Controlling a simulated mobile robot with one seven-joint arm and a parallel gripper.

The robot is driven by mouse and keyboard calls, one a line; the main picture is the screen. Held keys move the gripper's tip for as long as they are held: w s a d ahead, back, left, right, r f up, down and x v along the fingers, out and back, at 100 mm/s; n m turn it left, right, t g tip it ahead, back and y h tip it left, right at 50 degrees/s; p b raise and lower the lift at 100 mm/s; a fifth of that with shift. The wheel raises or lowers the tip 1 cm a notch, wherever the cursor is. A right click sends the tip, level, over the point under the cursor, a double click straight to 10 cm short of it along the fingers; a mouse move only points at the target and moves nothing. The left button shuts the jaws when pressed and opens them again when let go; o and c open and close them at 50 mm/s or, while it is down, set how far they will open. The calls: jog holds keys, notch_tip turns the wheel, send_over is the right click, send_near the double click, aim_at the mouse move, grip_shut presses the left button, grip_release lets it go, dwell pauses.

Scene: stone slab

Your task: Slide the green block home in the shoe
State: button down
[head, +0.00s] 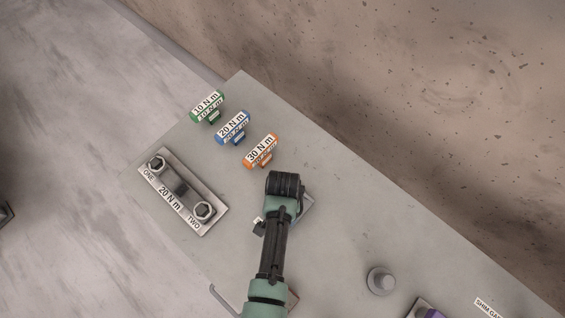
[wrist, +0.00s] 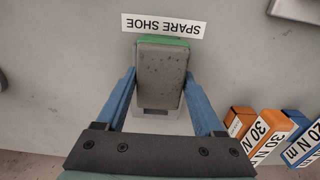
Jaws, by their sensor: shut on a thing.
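In the wrist view, my gripper (wrist: 161,78) has its two blue fingers on either side of a block with a worn grey top face. A green strip along its far edge marks it as the green block (wrist: 165,42). The block lies between the fingers, close to the "SPARE SHOE" label (wrist: 163,26), which reads upside down. A paler flat piece (wrist: 160,113) shows below the near end of the block; I cannot tell how the block sits in the shoe. In the head view, my arm hides the block, and a grey edge (head: 307,208) shows beside the gripper (head: 284,190).
Green (head: 207,106), blue (head: 233,127) and orange (head: 261,151) torque-labelled tools stand up-left of my gripper. A plate with two bolts (head: 182,192) lies left. A grey round knob (head: 381,281) and a purple part (head: 432,313) are lower right. The slab between is clear.

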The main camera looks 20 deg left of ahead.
jog(key=shift+w+d+b, duration=0.25)
jog(key=shift+w+b, duration=0.05)
jog(key=shift+w, duration=0.45)
jog(key=shift+w+d+b, duration=0.25)
jog(key=shift+w+d, duration=0.05)
jog(key=shift+w, duration=0.4)
jog(key=shift+w+d+b, duration=0.25)
jog(key=shift+w+b, duration=0.05)
jog(key=shift+w, duration=0.45)
grip_release()
dwell(0.3)
notch_tip(320, 180, up, 13)
jog(key=b, duration=0.1)
dwell(0.5)
dwell(0.4)
